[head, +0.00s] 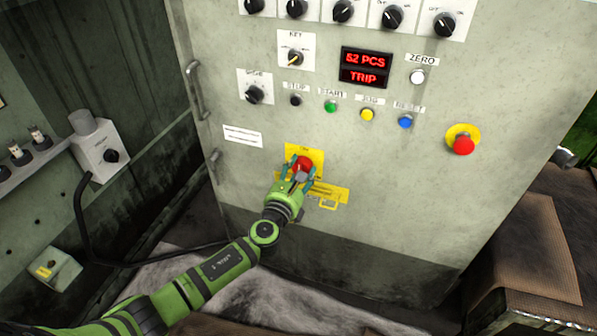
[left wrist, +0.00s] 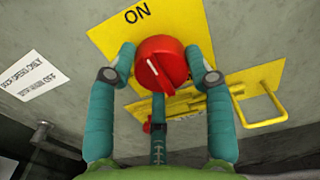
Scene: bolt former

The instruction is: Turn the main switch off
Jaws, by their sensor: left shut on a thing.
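The main switch is a red rotary knob (head: 303,164) on a yellow plate (head: 317,157), low on the grey cabinet's front. In the left wrist view the knob (left wrist: 161,64) has a white pointer line, tilted with its upper end to the left, and the plate (left wrist: 112,46) reads "ON" above it. My left gripper (head: 300,174) is at the knob. In the left wrist view its teal fingers (left wrist: 164,75) stand on both sides of the knob, shut on it. The lower part of the plate is partly hidden by the fingers. My right gripper is not in view.
A yellow hasp (left wrist: 265,95) sticks out just below right of the knob. Buttons (head: 367,115), a red emergency stop (head: 463,145) and a display (head: 366,67) reading "52 PCS TRIP" are above. A door handle (head: 195,90) is at left. A brown-covered crate (head: 535,245) stands at right.

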